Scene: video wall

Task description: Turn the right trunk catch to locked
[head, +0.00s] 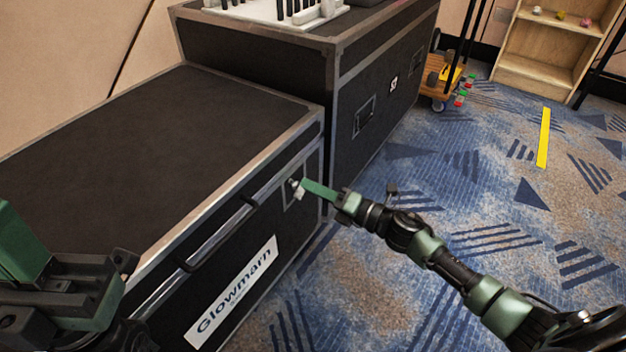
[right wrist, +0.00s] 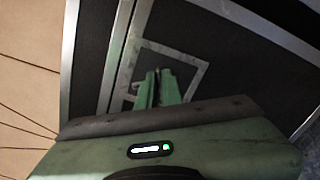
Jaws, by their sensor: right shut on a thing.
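The black trunk (head: 150,130) has metal edges and a "Glowmarn" label on its front. Its right catch (head: 293,183) sits at the right end of the front, in a metal-framed plate (head: 288,199). My right gripper (head: 301,187) reaches in from the right and is shut on the catch. In the right wrist view the gripper's green fingers (right wrist: 158,86) are close together inside the plate's frame (right wrist: 193,82); they hide most of the catch, so its exact turn cannot be told. My left gripper (head: 118,268) is at the lower left, in front of the trunk; its jaws are unclear.
A taller black case (head: 345,85) with a white rack (head: 285,12) on top stands right behind the trunk. A cart (head: 440,88) and a wooden shelf (head: 545,60) stand farther back. Carpet (head: 450,180) on the right is open.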

